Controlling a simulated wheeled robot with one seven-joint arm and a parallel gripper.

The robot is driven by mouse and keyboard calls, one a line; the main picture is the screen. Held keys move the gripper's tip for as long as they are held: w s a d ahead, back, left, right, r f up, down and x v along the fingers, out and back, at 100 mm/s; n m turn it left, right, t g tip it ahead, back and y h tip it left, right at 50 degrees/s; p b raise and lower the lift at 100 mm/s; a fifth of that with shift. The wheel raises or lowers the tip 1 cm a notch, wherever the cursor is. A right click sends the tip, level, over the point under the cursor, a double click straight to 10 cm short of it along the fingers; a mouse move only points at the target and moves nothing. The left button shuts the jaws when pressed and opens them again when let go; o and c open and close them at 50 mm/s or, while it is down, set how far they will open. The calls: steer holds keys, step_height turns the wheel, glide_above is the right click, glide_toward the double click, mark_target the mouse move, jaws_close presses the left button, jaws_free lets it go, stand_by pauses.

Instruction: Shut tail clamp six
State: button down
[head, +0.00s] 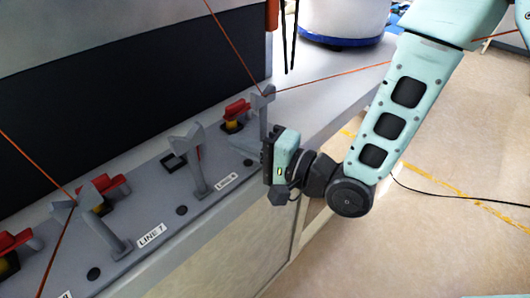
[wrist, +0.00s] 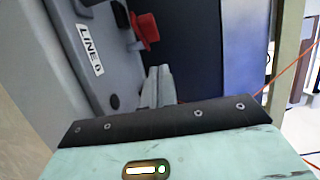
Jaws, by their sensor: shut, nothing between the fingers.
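A red clamp (head: 237,110) on a yellow base stands on the grey bench, behind a label (head: 227,182) that seems to read LINE 6. In the wrist view, a red clamp handle (wrist: 146,28) stands beyond a LINE label (wrist: 90,47) whose digit is hard to read. I cannot tell whether this clamp is open or shut. My gripper (head: 268,150) is at the right of that clamp, near the bench's front edge, and appears apart from it.
A grey forked post (head: 263,112) stands close behind my gripper, with a thin orange wire at its top. Another forked post (head: 190,155) stands left. Red clamp (head: 103,187) is by LINE 7 (head: 152,236). Floor at right is open.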

steer(key=a+p, duration=0.1)
steer(key=a, duration=0.3)
steer(key=shift+a+r, duration=0.1)
steer(key=shift+a, duration=0.1)
steer(key=shift+s+a+p, duration=0.2)
steer(key=shift+a+p, duration=0.1)
steer(key=shift+a, duration=0.4)
steer(key=shift+s+a, duration=0.1)
steer(key=shift+s, duration=0.05)
steer(key=shift+s+a+f+b, duration=0.25)
steer(key=shift+s+a+b, duration=0.45)
steer(key=shift+b, duration=0.55)
steer(key=shift+s+a+r+b, duration=0.1)
steer(key=shift+s+a+b, duration=0.15)
steer(key=shift+a+b, duration=0.35)
steer(key=shift+a, duration=0.2)
steer(key=shift+d, duration=0.15)
